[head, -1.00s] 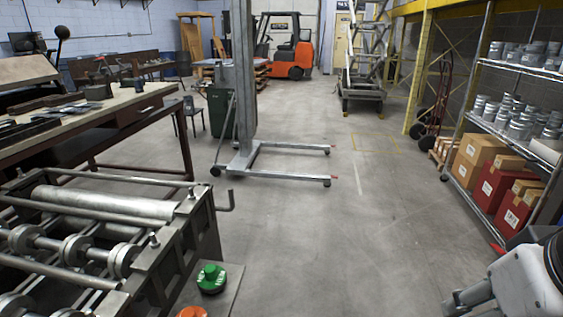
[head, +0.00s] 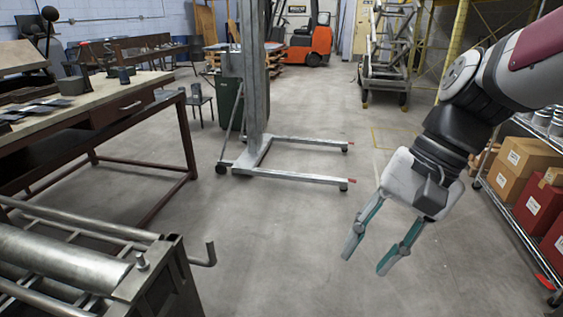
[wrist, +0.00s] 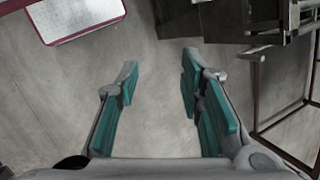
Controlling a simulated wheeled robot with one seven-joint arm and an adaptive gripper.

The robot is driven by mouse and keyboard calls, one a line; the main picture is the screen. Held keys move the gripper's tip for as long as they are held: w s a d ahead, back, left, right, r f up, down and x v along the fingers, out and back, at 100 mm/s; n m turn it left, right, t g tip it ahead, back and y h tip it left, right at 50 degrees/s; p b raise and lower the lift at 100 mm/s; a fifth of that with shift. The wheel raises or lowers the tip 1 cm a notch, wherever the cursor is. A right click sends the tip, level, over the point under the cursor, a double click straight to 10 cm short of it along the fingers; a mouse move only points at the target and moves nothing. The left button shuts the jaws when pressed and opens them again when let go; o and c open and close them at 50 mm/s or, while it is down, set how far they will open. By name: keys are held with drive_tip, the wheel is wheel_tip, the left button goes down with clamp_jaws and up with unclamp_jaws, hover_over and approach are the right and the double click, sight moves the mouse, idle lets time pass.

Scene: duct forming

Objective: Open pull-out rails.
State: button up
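A metal roller machine (head: 150,283) fills the lower left of the head view, with a thick pale roller (head: 60,255) and several long bars (head: 80,218) across its top. A bent handle (head: 208,256) sticks out at its right end. I cannot tell which parts are the pull-out rails. My gripper (head: 366,262) hangs over the floor, right of the machine and apart from it. Its two teal-padded fingers are spread, with nothing between them. The wrist view also shows the open, empty fingers (wrist: 159,75), with bare floor beyond.
A workbench (head: 120,105) with loose parts stands behind the machine. A lift (head: 255,120) with two long floor legs (head: 300,176) stands mid-floor. A shelf (head: 515,220) with boxes lines the right side. Concrete floor (head: 270,250) is clear between machine and shelf.

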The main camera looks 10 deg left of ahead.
drive_tip(key=w+a+f+m+g+y+b, duration=0.1)
drive_tip(key=w+a+f+m+g+y, duration=0.2)
drive_tip(key=w+a+f+g+y, duration=0.45)
drive_tip(key=m+y+b, duration=0.2)
drive_tip(key=m+y, duration=0.2)
drive_tip(key=m, duration=0.2)
approach(213, 257)
wheel_tip(213, 257, up, 3)
drive_tip(key=w+d, duration=0.2)
drive_tip(key=d, duration=0.1)
drive_tip(key=shift+t, duration=0.25)
drive_tip(key=p+x, duration=0.2)
drive_tip(key=x, duration=1.1)
drive_tip(key=shift+a, duration=0.4)
clamp_jaws()
